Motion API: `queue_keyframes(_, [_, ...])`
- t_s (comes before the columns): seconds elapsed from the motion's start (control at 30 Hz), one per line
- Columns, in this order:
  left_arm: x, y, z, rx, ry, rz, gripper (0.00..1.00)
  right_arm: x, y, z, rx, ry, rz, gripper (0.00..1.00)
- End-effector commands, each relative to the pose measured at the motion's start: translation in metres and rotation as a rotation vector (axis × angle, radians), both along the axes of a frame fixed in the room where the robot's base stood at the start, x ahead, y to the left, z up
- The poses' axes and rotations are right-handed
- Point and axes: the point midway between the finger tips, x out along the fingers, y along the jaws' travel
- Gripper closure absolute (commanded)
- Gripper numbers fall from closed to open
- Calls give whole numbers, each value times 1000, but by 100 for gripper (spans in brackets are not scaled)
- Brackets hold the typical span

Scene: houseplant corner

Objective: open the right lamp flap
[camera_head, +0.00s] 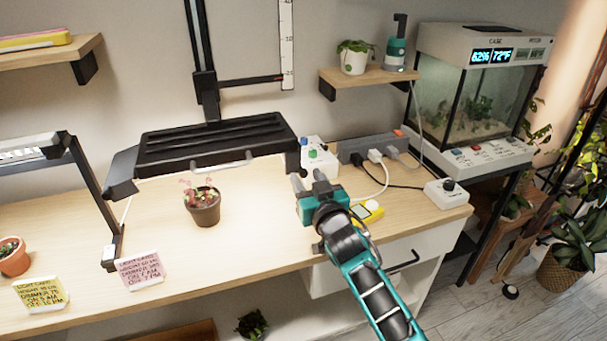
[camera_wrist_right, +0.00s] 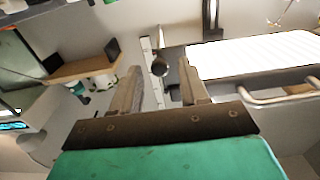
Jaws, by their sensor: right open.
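The right lamp (camera_head: 215,136) is a wide black fixture on a black post, above the lit part of the wooden bench. A pale bar handle (camera_head: 237,161) runs along its front lower edge; I cannot tell how far its flap is swung. In the right wrist view the lamp's white glowing underside (camera_wrist_right: 262,57) and metal handle (camera_wrist_right: 285,97) are at the right. My right gripper (camera_head: 309,182) is open and empty, to the right of and below the lamp's right end, apart from the handle. It also shows in the right wrist view (camera_wrist_right: 160,92). My left gripper is out of view.
A small potted plant (camera_head: 203,208) stands under the lamp. A white control box (camera_head: 318,154), a power strip (camera_head: 372,147) and a yellow device (camera_head: 367,212) are near my right gripper. A shelf (camera_head: 366,80) and a terrarium (camera_head: 472,98) are behind at right.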

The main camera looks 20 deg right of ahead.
Motion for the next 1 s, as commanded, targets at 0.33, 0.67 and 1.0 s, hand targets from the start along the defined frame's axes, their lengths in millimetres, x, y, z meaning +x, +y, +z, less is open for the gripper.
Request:
queue_keyframes(0.33, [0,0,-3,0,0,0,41,29,1,0,0,0,-1,56])
queue_keyframes(0.67, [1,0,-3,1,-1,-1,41,30,1,0,0,0,-1,61])
queue_keyframes(1.0, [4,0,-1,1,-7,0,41,30,1,0,0,0,-1,93])
